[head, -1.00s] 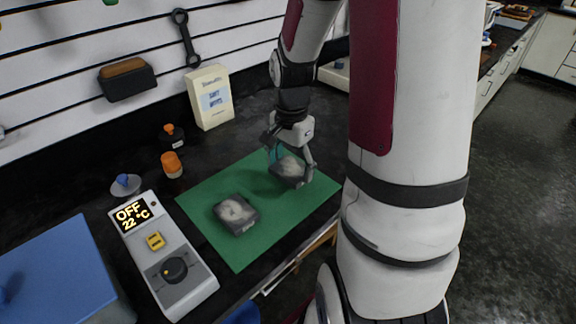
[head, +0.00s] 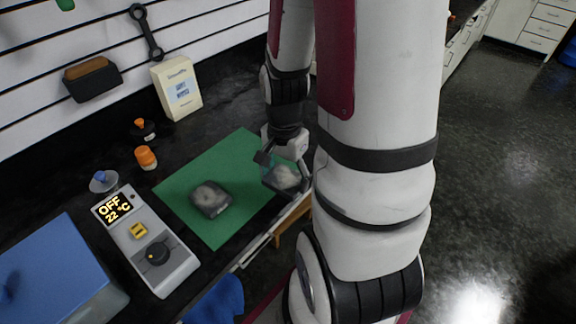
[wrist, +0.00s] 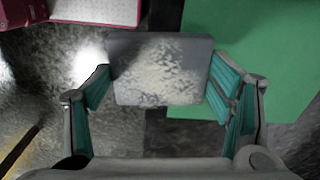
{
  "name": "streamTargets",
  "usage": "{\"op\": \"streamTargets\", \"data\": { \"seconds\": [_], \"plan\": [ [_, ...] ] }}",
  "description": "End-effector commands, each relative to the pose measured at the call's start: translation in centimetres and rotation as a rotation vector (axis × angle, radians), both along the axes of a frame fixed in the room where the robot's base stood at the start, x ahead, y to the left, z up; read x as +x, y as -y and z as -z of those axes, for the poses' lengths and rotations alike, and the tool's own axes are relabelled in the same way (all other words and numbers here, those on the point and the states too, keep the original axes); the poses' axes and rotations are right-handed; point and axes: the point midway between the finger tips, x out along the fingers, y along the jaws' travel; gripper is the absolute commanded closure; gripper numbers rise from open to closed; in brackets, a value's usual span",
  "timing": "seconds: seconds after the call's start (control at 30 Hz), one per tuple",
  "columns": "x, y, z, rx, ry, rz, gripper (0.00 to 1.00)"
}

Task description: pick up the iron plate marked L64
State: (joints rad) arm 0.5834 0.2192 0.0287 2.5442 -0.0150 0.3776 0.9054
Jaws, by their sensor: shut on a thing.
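Two dark grey iron plates with pale, rough patches show in the head view. One plate (head: 210,199) lies on the green mat (head: 238,160). The other plate (head: 286,179) is between the fingers of my gripper (head: 283,168), at the mat's right edge. In the wrist view this plate (wrist: 158,72) is gripped on its two sides by the teal finger pads of my gripper (wrist: 160,88). I cannot read a marking on either plate, so I cannot tell which is L64.
A hot plate device (head: 150,243) showing OFF and 22 °C stands left of the mat. A blue box (head: 50,270) is further left. Small orange-topped bottles (head: 146,158) and a cream box (head: 176,87) stand behind. Open floor (head: 500,190) lies to the right.

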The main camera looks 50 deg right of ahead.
Motion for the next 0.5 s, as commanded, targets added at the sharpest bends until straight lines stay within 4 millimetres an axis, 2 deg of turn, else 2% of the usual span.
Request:
{"op": "streamTargets", "data": {
  "seconds": [0.03,0.5],
  "plan": [
    [-0.6,-0.1,-0.5,0.002,-0.003,-0.001,0.86],
    [-2.1,-0.5,-0.3,0.001,-0.002,-0.001,0.86]
  ]
}}
